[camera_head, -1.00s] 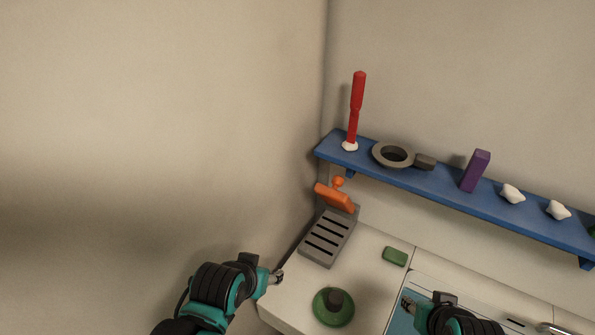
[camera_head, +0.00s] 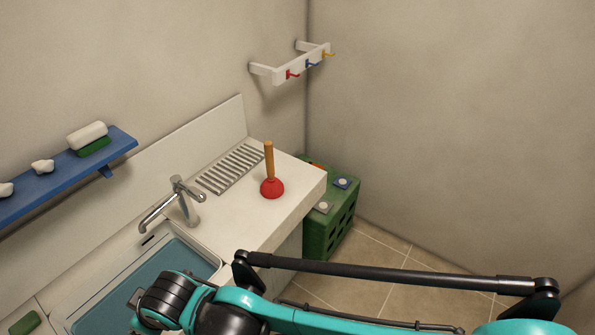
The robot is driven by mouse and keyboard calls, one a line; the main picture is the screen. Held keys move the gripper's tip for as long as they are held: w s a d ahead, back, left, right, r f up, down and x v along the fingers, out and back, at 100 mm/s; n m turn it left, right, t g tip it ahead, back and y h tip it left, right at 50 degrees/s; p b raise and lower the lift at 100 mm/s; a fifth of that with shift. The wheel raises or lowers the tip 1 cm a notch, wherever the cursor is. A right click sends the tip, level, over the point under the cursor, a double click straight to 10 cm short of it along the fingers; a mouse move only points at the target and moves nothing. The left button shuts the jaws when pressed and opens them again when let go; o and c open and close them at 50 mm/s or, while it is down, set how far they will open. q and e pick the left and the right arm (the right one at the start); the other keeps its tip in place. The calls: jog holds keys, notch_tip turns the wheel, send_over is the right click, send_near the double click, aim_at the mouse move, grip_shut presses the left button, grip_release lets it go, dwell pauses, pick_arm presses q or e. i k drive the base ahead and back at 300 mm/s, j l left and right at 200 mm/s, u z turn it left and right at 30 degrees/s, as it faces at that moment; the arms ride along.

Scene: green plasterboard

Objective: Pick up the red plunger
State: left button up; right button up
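The red plunger (camera_head: 272,187) has a red rubber cup and a light wooden handle. It stands upright, cup down, on the white counter (camera_head: 289,198) to the right of the sink, near the counter's right end. Nothing is touching its handle. One of my arms, teal and black, crosses the bottom of the head view from the right, in front of the counter and well below the plunger in the picture. I cannot make out fingers on it. My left gripper is not in view.
A chrome faucet (camera_head: 185,205) and a sink basin (camera_head: 150,283) lie left of the plunger. A ridged drainer (camera_head: 230,168) lies behind it. A green crate (camera_head: 333,232) stands right of the counter. A hook rack (camera_head: 310,64) and a blue shelf (camera_head: 60,181) are on the walls.

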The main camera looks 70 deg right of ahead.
aim_at(273, 188)
jog(key=z, duration=0.4)
jog(key=l+z, duration=0.1)
jog(key=z, duration=0.35)
jog(key=k+l+z, duration=0.1)
jog(key=z, duration=0.3)
jog(key=l+z, duration=0.1)
jog(key=z, duration=0.35)
jog(key=l+z, duration=0.1)
jog(key=z, duration=0.3)
jog(key=i+l, duration=0.35)
jog(key=i+l+z, duration=0.1)
jog(key=i+l, duration=0.2)
jog(key=i, duration=0.2)
jog(key=i+l, duration=0.3)
jog(key=i, duration=0.15)
